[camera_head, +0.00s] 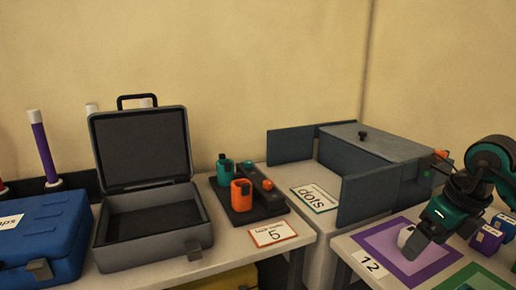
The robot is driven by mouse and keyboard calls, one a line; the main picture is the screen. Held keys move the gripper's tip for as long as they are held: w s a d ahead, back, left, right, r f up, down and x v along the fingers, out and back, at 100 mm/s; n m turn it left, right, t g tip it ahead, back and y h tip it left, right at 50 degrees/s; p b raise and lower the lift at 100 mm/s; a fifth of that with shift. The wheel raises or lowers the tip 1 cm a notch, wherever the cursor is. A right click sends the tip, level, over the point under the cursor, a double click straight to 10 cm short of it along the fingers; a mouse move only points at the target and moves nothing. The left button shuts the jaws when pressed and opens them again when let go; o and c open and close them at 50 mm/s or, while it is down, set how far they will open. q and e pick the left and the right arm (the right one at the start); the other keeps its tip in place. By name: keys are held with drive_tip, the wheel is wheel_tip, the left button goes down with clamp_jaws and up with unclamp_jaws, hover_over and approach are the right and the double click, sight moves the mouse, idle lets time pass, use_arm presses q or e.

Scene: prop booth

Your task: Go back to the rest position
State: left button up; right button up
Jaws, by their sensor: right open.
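My right gripper (412,242) hangs at the right over the mat with a purple border (378,240). It is open, and its arm comes in from the right edge. A small whitish shape shows by its fingertips; I cannot tell whether it is part of the gripper or a separate thing. My left gripper is not in view.
An open grey case (155,255) stands on the left table beside a blue case (45,235). A dark tray (245,213) holds teal and orange containers. A grey box with open doors (375,150) stands behind.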

drive_tip(key=s+a+r+m+t+y+p, duration=0.1)
drive_tip(key=s+a+m+t+y+p, duration=0.3)
drive_tip(key=a+y, duration=0.6)
drive_tip(key=a+m+t+y, duration=0.1)
drive_tip(key=a+m+y, duration=0.5)
drive_tip(key=a, duration=0.7)
drive_tip(key=d+f+m+t+h+p, duration=0.1)
drive_tip(key=d+f+m+t+h, duration=0.3)
drive_tip(key=m, duration=0.5)
drive_tip(key=d+f+m+t+h+p, duration=0.15)
drive_tip(key=f+m+t+h, duration=0.3)
drive_tip(key=m, duration=0.45)
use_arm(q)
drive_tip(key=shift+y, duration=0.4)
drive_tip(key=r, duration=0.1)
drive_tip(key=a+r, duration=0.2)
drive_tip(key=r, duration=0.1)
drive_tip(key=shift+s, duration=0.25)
use_arm(e)
drive_tip(key=s+d+f+m+g+h, duration=0.3)
drive_tip(key=s+f+m+g+h, duration=0.2)
drive_tip(key=s+f+m, duration=0.5)
wheel_tip(320, 180, down, 5)
drive_tip(key=shift+s+r+h, duration=0.1)
drive_tip(key=shift+s+h, duration=0.75)
drive_tip(key=shift+s, duration=0.15)
drive_tip(key=shift+g, duration=0.25)
